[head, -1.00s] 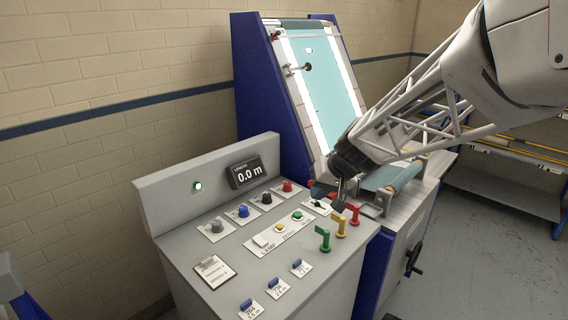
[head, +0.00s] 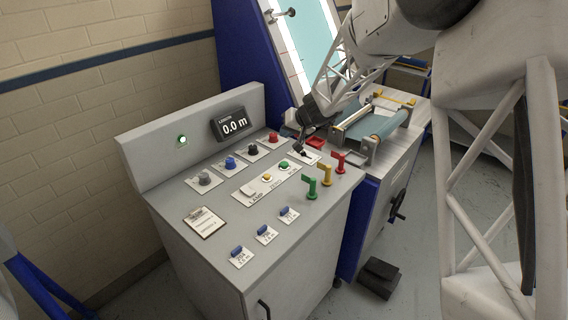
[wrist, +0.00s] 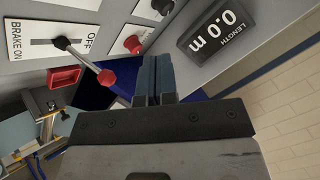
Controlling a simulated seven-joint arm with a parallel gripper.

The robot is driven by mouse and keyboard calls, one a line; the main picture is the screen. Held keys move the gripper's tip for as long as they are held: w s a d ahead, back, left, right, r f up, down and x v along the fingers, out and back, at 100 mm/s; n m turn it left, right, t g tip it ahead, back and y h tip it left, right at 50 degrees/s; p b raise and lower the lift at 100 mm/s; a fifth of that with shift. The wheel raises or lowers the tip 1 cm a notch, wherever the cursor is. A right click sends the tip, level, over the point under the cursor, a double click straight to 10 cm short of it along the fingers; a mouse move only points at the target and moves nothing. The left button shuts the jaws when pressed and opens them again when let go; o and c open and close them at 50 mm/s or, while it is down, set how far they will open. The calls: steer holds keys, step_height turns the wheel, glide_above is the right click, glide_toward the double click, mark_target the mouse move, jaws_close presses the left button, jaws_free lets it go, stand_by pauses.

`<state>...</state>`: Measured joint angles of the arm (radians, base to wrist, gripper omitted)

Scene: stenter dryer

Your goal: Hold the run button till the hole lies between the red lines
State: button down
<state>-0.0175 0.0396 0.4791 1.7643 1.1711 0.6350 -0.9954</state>
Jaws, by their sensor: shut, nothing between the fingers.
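My gripper (wrist: 153,78) is shut and empty. In the head view the gripper (head: 303,138) is over the far right corner of the control panel (head: 190,190), close to the brake lever. In the wrist view the brake lever (wrist: 86,60), with a red ball end, stands beside the fingers, apart from them; its plate reads BRAKE ON and OFF. A green button (head: 284,165) and a yellow button (head: 267,177) sit on the panel; their labels are too small to read surely. The length display (head: 230,125) reads 0.0 m. The lit cloth (head: 314,38) shows only its lower part; no hole or red lines are visible.
A row of knobs ends with a red knob (head: 273,138), which also shows in the wrist view (wrist: 132,44). Green (head: 311,187), yellow (head: 326,172) and red (head: 339,160) handles stand at the panel's right edge. A green lamp (head: 182,139) glows. A black pedal (head: 379,275) is on the floor.

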mark_target(286, 163)
steer(key=shift+w+f, duration=0.25)
steer(key=shift+w, duration=0.1)
steer(key=shift+f, duration=0.15)
steer(key=shift+f, duration=4.25)
steer(key=shift+f, duration=1)
stand_by(2.2)
